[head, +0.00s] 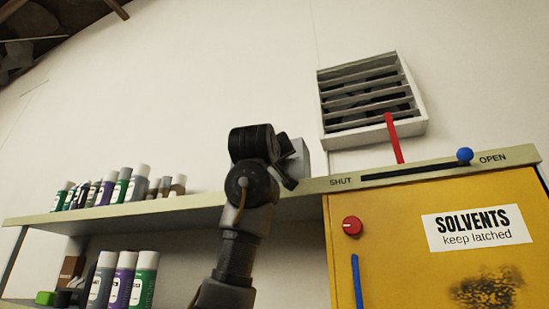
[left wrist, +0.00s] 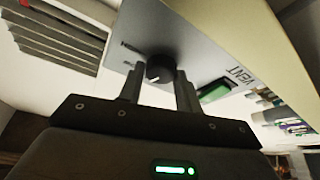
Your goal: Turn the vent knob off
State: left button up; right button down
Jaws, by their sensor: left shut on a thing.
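The vent knob (left wrist: 160,70) is a small black dial with a pale pointer line, set on a grey box face (left wrist: 190,40) marked VENT. In the left wrist view the two fingers of my left gripper (left wrist: 159,88) stand on either side of it, shut on it. The pointer line lies toward the lower left of the knob in that view. In the head view the left gripper (head: 288,165) is at the grey box (head: 300,158) on the shelf, and the knob is hidden. My right gripper is in neither view.
A green lit piece (left wrist: 213,92) sits beside the knob. A louvred vent (head: 370,95) hangs on the wall. A red lever (head: 393,138), blue slider ball (head: 465,155) and yellow solvents cabinet (head: 390,225) are right. Spray cans (head: 122,185) line the shelf left.

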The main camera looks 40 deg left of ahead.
pick_arm(q)
jog(key=shift+r+n+g+y, duration=0.1)
jog(key=shift+n+g+y, duration=0.65)
jog(key=shift+n, duration=1.05)
jog(key=o, duration=1)
jog(key=b+v, duration=0.6)
jog(key=v, duration=0.5)
